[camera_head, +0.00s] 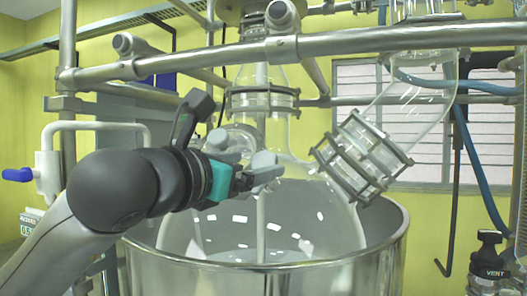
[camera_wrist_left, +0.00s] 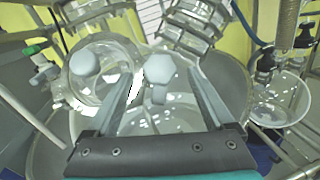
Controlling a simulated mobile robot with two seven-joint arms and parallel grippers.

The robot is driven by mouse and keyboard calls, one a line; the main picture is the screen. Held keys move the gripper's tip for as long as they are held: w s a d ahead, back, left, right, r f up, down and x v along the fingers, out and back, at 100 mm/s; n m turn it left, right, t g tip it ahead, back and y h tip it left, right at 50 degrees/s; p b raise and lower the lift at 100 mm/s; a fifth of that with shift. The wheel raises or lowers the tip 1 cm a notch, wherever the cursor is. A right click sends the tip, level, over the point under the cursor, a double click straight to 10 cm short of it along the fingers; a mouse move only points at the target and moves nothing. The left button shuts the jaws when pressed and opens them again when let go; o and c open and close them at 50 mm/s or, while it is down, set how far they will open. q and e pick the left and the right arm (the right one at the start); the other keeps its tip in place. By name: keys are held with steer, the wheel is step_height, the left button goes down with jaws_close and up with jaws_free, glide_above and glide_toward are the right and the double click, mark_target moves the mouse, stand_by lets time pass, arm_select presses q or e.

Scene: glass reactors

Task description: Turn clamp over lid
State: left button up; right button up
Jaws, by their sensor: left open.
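My left gripper (camera_head: 262,174) comes in from the left over the front of the glass vessel (camera_head: 300,215). Its two fingers are apart in the left wrist view (camera_wrist_left: 160,76). A pale grey knob-like clamp part (camera_wrist_left: 158,70) with a short stem shows between the fingertips, with visible room on each side; contact cannot be told. A second grey round knob (camera_wrist_left: 85,64) lies left of the fingers, over a round glass port that looks like the lid (camera_wrist_left: 108,88). In the head view the gripper partly hides this area. My right gripper is not in view.
A steel rail (camera_head: 300,48) crosses above the vessel. A tilted glass joint with metal flanges (camera_head: 362,158) is right of the gripper. The vessel sits in a steel tub (camera_head: 290,280). A black vent cap (camera_head: 488,255) stands at the lower right.

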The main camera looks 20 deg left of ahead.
mark_target(261, 163)
arm_select(q)
steer(key=shift+p+x, duration=0.35)
steer(key=shift+x, duration=1.75)
steer(key=c, duration=1.4)
